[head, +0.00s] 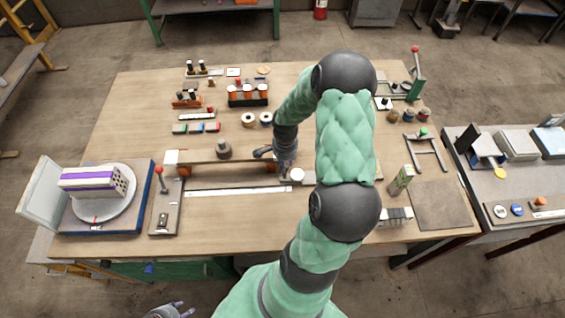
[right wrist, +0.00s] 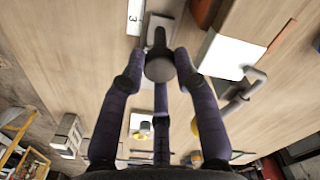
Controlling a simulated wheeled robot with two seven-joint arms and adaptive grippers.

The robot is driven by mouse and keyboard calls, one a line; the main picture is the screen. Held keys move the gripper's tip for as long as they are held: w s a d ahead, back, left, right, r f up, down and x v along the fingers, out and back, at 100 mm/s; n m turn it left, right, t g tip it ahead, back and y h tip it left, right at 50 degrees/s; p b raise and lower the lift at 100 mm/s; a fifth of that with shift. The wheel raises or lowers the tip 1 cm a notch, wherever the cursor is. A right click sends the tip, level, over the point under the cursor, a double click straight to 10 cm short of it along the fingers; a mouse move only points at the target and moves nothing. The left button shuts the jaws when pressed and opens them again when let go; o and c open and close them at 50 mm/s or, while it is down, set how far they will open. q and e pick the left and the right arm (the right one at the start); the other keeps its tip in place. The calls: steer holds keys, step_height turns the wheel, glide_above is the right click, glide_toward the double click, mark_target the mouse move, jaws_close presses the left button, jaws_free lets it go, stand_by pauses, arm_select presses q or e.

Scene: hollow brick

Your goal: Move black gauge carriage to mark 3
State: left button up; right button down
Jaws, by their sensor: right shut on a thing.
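The black gauge carriage shows in the right wrist view as a dark round knob (right wrist: 160,67) on a grey base. My right gripper (right wrist: 160,60) is shut on this knob, with its purple fingers around it. A white scale strip (right wrist: 134,17) with a printed 3 lies beside the base, close to the carriage. In the head view the white scale strip (head: 238,190) runs along the table, and my right gripper (head: 286,170) is over its right end. My arm and fingers hide most of the carriage there. My left gripper (head: 172,310) is partly cut off at the bottom edge.
A lever block (head: 163,215) stands left of the strip. Table in front of the strip is clear.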

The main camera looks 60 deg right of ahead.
steer(key=shift+s, duration=0.1)
steer(key=c, duration=0.9)
jaws_free()
steer(key=shift+d, duration=0.1)
steer(key=shift+c, duration=0.2)
steer(key=shift+o, duration=0.2)
steer(key=shift+s+d, duration=0.1)
steer(key=shift+s, duration=0.05)
steer(key=shift+r, duration=0.2)
step_height(320, 180, up, 12)
steer(key=shift+f, duration=0.2)
